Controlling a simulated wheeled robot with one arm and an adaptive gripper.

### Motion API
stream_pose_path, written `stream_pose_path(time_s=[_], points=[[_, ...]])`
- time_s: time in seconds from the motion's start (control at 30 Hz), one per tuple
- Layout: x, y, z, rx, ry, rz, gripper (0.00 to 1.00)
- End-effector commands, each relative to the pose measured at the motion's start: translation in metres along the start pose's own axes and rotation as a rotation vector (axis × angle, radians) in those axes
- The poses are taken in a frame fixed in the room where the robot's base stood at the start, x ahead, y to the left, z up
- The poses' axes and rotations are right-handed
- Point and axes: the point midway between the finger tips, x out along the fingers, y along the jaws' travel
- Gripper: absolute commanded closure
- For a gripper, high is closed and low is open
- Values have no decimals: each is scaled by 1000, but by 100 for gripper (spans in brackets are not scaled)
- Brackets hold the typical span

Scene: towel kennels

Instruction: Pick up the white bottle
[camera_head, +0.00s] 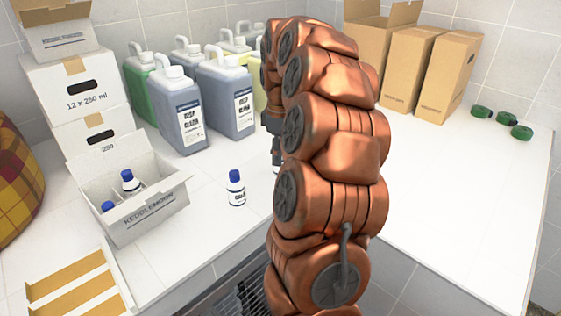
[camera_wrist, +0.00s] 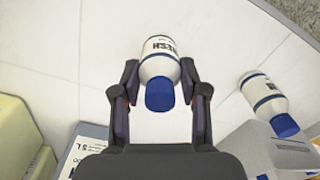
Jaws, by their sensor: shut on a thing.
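A white bottle (camera_wrist: 160,68) with a blue cap and dark lettering is between the two fingers of my gripper (camera_wrist: 160,80) in the wrist view. The fingers are shut on its sides, and its cap faces the camera. In the head view my arm hides this bottle and most of the gripper. I cannot tell whether it touches the counter. A second white bottle with a blue cap stands upright on the counter (camera_head: 236,188), left of my arm. A like bottle also shows at the right of the wrist view (camera_wrist: 264,95).
An open white box (camera_head: 150,215) with blue-capped bottles is at left, by stacked cartons (camera_head: 85,95). Grey jugs (camera_head: 180,108) stand behind. Brown cartons (camera_head: 447,75) and green objects (camera_head: 505,118) are at the right. The right counter (camera_head: 440,190) is largely clear.

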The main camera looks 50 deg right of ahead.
Motion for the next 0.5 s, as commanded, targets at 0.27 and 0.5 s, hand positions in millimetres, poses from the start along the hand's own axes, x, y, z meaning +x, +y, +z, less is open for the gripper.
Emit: stream_pose_path(time_s=[0.27,0.5], points=[[0,0,0,0,0,0,95],[-1,0,0,0,0,0,95]])
